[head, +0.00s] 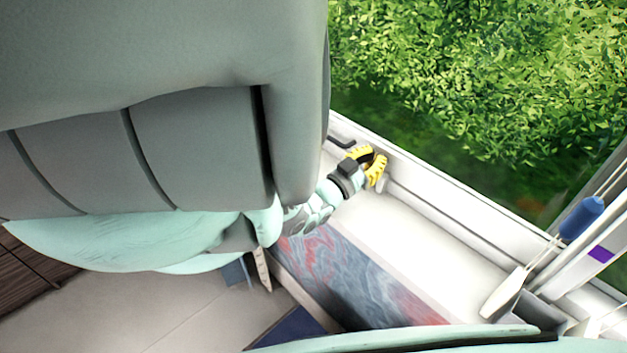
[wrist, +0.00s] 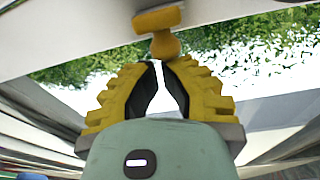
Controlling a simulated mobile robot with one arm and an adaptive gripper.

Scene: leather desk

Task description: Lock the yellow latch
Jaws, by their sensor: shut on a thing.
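The yellow latch (wrist: 158,20) is at the top middle of the wrist view, a flat bar with a rounded knob below it, set on a pale frame. My gripper (wrist: 165,62) has yellow ridged fingers with dark inner pads. Its fingertips come together at the latch's knob and are shut on it; the exact contact is partly hidden by the tips. In the head view my gripper (head: 377,167) is at the white window frame. I cannot tell the latch apart from the yellow fingers there.
A dark handle (head: 341,142) lies on the window frame close to my gripper. A blue-handled tool (head: 581,218) leans at the right end of the pale sill (head: 420,240). A red and blue patterned panel (head: 345,280) is below the sill. Green foliage (head: 470,80) shows outside.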

